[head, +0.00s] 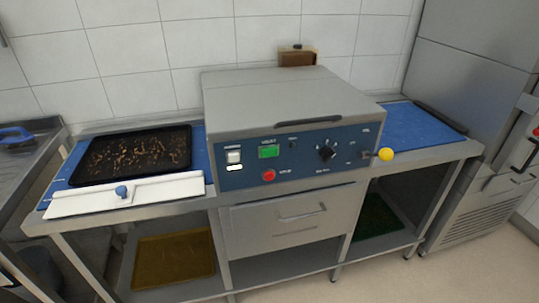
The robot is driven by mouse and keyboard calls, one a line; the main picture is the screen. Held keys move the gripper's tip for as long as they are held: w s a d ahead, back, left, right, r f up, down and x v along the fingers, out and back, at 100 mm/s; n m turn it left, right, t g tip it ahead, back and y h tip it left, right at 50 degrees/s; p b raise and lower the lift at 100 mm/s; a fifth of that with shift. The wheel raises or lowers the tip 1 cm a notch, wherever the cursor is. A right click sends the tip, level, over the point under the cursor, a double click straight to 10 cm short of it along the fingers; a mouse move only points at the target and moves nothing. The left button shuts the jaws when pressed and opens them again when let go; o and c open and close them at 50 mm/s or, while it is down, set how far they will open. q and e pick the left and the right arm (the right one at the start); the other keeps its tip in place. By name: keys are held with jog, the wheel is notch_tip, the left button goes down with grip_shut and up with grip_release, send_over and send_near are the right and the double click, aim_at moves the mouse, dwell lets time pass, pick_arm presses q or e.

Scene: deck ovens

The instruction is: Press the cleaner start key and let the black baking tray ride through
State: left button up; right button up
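The black baking tray (183,166) lies flat on the blue infeed belt (199,150) at the left of the steel cleaner (270,98). Brown crumbs are scattered over its bottom. A pale square key (233,157), which looks like the start key, sits at the left of the cleaner's blue front panel, with a small white lit patch below it. Its lettering is too small to read. Neither of my grippers is in view.
The right blue belt (410,125) is clear.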

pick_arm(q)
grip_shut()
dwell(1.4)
